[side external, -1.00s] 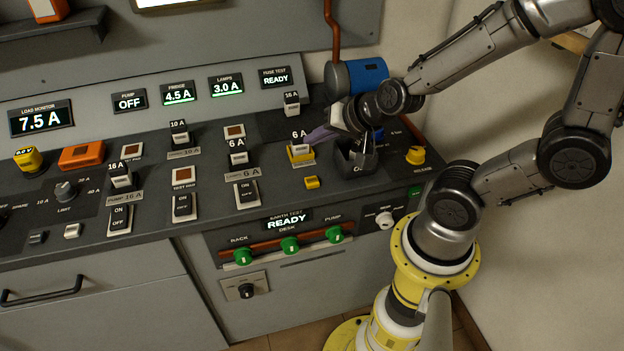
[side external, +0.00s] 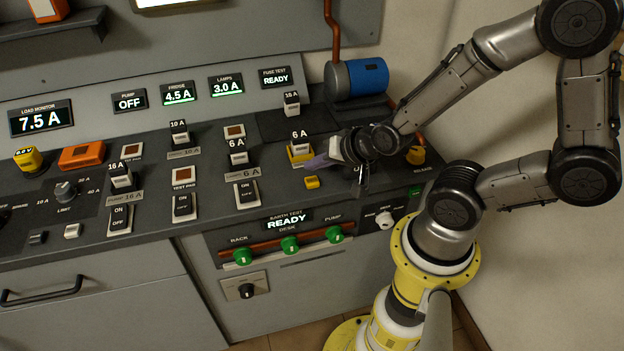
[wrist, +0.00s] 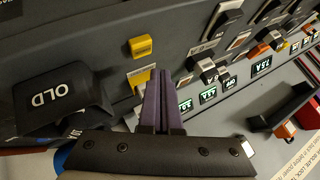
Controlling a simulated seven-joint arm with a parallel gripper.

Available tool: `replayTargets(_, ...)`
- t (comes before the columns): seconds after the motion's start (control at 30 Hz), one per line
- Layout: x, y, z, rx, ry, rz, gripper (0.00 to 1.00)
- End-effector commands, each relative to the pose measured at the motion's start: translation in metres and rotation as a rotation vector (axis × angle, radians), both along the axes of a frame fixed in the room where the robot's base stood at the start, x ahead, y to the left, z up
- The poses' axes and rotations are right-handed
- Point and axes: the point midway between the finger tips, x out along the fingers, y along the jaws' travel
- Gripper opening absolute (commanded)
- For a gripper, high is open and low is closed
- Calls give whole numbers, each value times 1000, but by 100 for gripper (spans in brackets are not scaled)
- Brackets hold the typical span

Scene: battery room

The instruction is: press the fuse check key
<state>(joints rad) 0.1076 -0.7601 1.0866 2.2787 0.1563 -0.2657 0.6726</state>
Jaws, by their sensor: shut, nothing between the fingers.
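My gripper (side external: 310,164) has purple fingers, shut together and empty. In the wrist view the gripper (wrist: 157,74) points towards the key, apart from it. The fuse test display (side external: 275,78) reads READY.
A dark bin marked OLD (wrist: 50,95) stands beside my fingers in the wrist view; my wrist hides most of it in the side view. A blue cylinder (side external: 362,77) lies behind. Breaker switches (side external: 247,193) are to the left.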

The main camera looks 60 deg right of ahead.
Motion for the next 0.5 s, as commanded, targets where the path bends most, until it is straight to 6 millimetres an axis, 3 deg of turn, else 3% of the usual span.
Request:
replayTargets(0.2, 0, 0, -14, 1, 0, 1, 0)
replayTargets(0.5, 0, 0, -17, 1, 0, 1, 0)
